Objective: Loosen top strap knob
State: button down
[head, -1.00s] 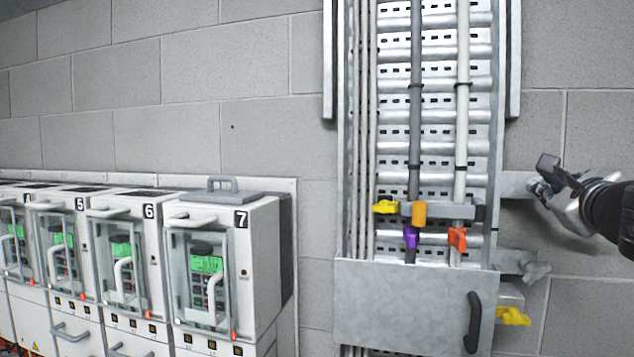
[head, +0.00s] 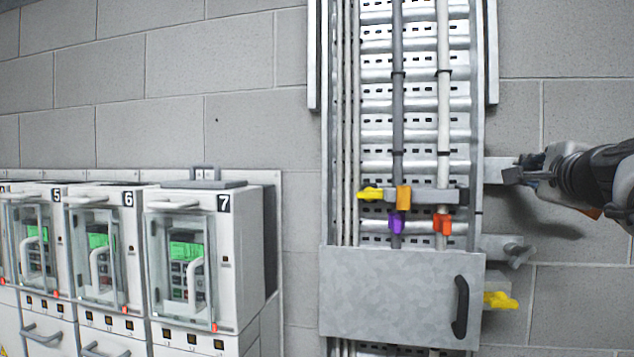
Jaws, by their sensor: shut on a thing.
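The upper grey strap bracket (head: 495,170) sticks out from the right side of the cable ladder. My gripper (head: 526,171) reaches in from the right and is shut at the outer end of this bracket, on the top strap knob. The fingers and wrist hide most of that knob, so its shape and turn cannot be told. A lower bracket with a grey winged knob (head: 517,254) sits below, apart from my gripper.
A yellow knob (head: 501,300) is beside the metal cover (head: 400,297) with its black handle. Numbered cabinets (head: 210,260) stand left.

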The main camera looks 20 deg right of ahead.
jog(key=n+b, duration=0.2)
jog(key=n, duration=0.2)
jog(key=n+b, duration=0.3)
jog(key=n, duration=0.1)
jog(key=f+n+b, duration=0.1)
jog(key=n+b, duration=0.1)
jog(key=n, duration=0.2)
jog(key=shift+b, duration=0.4)
jog(key=shift+d, duration=0.1)
jog(key=c, duration=1.7)
grip_release()
jog(key=shift+r, duration=0.2)
jog(key=shift+o, duration=0.2)
jog(key=shift+s, duration=0.1)
jog(key=v, duration=0.7)
jog(key=shift+s, duration=0.25)
